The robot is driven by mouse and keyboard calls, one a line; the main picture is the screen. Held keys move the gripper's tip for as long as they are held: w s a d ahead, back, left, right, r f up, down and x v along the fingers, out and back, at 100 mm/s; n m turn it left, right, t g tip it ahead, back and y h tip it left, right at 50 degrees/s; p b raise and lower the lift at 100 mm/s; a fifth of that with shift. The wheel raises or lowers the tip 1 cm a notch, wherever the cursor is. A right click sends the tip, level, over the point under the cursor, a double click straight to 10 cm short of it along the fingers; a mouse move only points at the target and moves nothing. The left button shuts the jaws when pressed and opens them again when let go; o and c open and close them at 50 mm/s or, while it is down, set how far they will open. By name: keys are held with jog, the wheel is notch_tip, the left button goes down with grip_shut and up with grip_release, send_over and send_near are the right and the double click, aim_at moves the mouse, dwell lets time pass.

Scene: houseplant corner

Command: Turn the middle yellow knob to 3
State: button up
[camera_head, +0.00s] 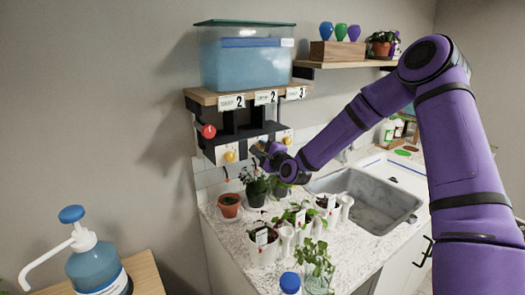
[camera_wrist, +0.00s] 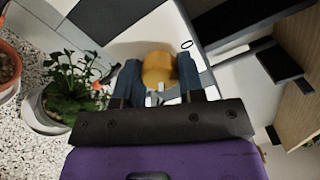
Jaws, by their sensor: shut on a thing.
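A dark box with pale front panels hangs under the shelf with the tank. A yellow knob (camera_head: 230,156) shows on its left panel and another yellow knob (camera_head: 287,140) on its right panel. My gripper (camera_head: 262,150) is at the middle panel and hides the knob there in the head view. In the wrist view, my gripper (camera_wrist: 158,78) has its two dark fingers on either side of the middle yellow knob (camera_wrist: 158,67), shut on it. A "0" mark shows on the pale panel beside the knob. The knob's pointer is not readable.
Number cards (camera_head: 265,97) above the panels read 2, 2 and 3 from left to right. Several potted plants (camera_head: 255,186) stand on the counter close below my gripper. A sink (camera_head: 365,198) lies to the right.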

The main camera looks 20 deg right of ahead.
jog(key=o, duration=0.9)
jog(key=v, duration=1)
jog(key=shift+s+d, duration=0.15)
jog(key=shift+s, duration=0.2)
